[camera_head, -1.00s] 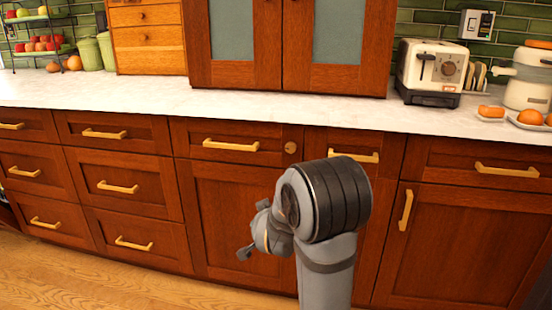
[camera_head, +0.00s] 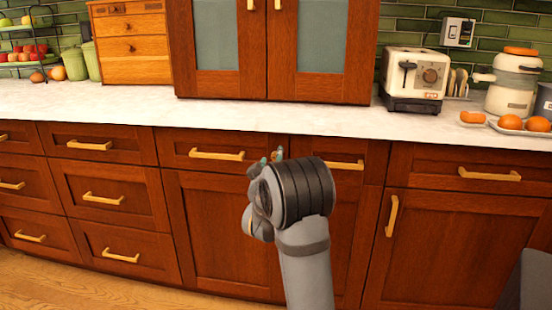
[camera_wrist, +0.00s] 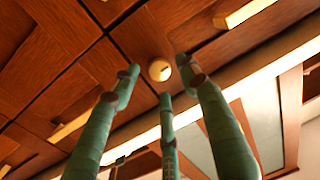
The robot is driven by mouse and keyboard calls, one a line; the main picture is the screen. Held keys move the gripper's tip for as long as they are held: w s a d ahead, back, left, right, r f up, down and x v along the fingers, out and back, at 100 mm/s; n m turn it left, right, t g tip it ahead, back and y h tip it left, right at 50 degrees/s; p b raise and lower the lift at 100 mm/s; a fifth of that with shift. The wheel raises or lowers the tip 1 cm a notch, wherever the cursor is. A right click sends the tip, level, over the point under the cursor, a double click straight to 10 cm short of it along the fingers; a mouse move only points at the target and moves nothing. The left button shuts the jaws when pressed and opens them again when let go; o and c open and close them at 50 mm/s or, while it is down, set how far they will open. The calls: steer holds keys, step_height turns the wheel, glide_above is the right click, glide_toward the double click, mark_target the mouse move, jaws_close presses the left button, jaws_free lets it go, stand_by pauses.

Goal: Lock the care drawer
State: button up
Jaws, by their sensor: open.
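The drawer with a round brass-coloured lock knob (camera_wrist: 159,70) is at the middle of the counter's top row. Its front (camera_head: 175,147) sits flush with its neighbours, and its gold bar handle (camera_head: 216,155) is left of my gripper (camera_head: 272,157). In the wrist view the knob lies just beyond my gripper's three green fingertips, roughly centred among them. The fingers are spread apart, open and empty. Contact with the knob cannot be told. In the head view my wrist and fingers hide the knob, so its turn position is unclear.
The white countertop (camera_head: 330,121) overhangs just above the drawer row. Another handled drawer (camera_head: 346,165) is close on the right of my gripper. A toaster (camera_head: 414,78) and a wooden drawer box (camera_head: 130,45) stand on the counter, well away. The floor in front is clear.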

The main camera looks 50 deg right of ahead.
steer(key=x, duration=0.2)
steer(key=shift+w+d, duration=0.2)
steer(key=shift+d, duration=0.15)
steer(key=shift+c, duration=0.7)
jaws_close()
steer(key=shift+r, duration=0.1)
